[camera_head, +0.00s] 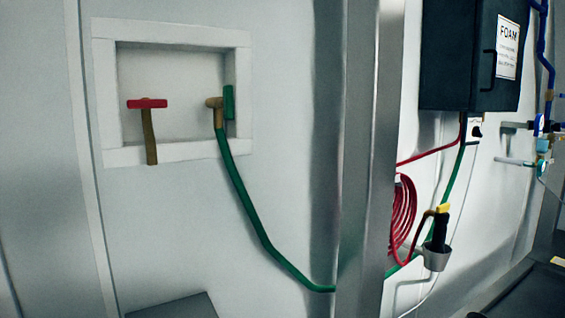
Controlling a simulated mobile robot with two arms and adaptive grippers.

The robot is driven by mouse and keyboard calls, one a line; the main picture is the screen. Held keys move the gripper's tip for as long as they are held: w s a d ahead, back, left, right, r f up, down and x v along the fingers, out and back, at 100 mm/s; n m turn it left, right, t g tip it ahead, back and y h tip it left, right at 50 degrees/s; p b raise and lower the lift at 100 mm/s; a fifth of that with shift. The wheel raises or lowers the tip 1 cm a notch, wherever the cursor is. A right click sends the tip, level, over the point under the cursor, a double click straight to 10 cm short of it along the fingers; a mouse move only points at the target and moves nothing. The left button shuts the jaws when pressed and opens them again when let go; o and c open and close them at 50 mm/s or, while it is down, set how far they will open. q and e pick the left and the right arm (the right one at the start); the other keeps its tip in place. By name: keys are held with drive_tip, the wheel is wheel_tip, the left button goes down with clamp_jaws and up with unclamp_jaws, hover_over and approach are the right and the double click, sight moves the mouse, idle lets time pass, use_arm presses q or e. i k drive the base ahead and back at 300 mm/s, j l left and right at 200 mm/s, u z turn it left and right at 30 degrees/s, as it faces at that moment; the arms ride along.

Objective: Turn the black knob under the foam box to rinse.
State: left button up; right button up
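The foam box (470,55) is a dark cabinet with a white label reading FOAM, high on the wall at the right. Just under its right part is a small white plate with a small black knob (477,132) on it. The knob is small in view and I cannot tell which setting it points to. Neither of my grippers is in view.
A metal post (368,160) stands between me and the box. A coiled red hose (402,215) and a spray nozzle in a metal cup (437,257) hang below the box. Pipes and gauges (540,125) are at the right. A recess with red and green valve handles (148,103) is at the left.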

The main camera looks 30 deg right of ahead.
sight(476, 132)
drive_tip(key=z, duration=3.05)
